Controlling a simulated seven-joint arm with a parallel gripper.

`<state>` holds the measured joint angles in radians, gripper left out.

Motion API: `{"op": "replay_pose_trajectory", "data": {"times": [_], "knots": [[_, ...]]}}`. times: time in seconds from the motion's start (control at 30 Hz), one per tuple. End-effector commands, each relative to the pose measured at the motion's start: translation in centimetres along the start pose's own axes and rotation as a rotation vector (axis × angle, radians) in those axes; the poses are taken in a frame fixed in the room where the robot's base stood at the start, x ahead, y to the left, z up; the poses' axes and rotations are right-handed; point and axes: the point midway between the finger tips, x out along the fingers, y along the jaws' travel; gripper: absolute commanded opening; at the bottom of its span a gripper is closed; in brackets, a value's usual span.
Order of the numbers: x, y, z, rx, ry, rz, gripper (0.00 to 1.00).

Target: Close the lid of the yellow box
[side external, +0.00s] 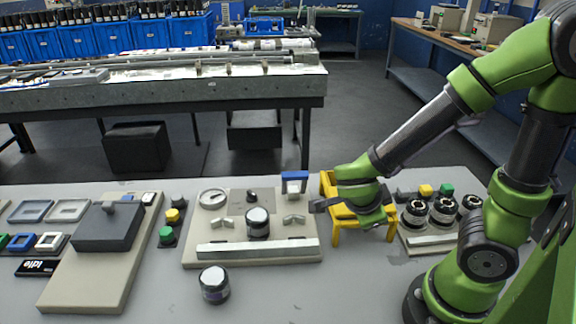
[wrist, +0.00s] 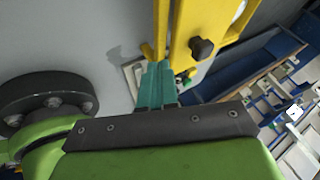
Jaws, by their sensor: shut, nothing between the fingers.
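The yellow box (side external: 327,184) stands on the grey table, right of the centre panel. My wrist covers much of it in the side external view, and I cannot make out how its lid stands. In the wrist view, a yellow part of it (wrist: 179,35) with a dark round knob (wrist: 201,49) fills the upper middle. My gripper (wrist: 157,72) has teal fingers held together with nothing between them. Their tips are beside the yellow part, left of and below the knob. I cannot tell whether they touch it. The fingers are not clear in the side external view.
A beige panel (side external: 225,225) with a gauge and a metal bar lies left of the box. A plate with several round dark parts (side external: 443,208) is to its right. A loose jar (side external: 214,284) stands in front. The front middle of the table is clear.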

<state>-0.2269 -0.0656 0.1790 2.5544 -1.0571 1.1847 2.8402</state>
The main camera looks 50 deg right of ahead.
Motion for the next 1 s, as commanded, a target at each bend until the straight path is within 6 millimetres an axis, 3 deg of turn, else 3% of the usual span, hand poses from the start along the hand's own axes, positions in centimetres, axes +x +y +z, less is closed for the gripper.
{"op": "replay_pose_trajectory", "data": {"times": [0.03,0.3,0.77,1.0], "knots": [[0.9,-0.2,-0.1,0.0,0.004,0.005,0.0],[2.2,-3.1,-0.1,0.001,-0.002,-0.001,0.0],[2.5,-3.7,-0.1,0.0,-0.001,0.0,0.0],[5.0,-8.2,-0.1,0.005,0.001,0.003,0.0]]}}
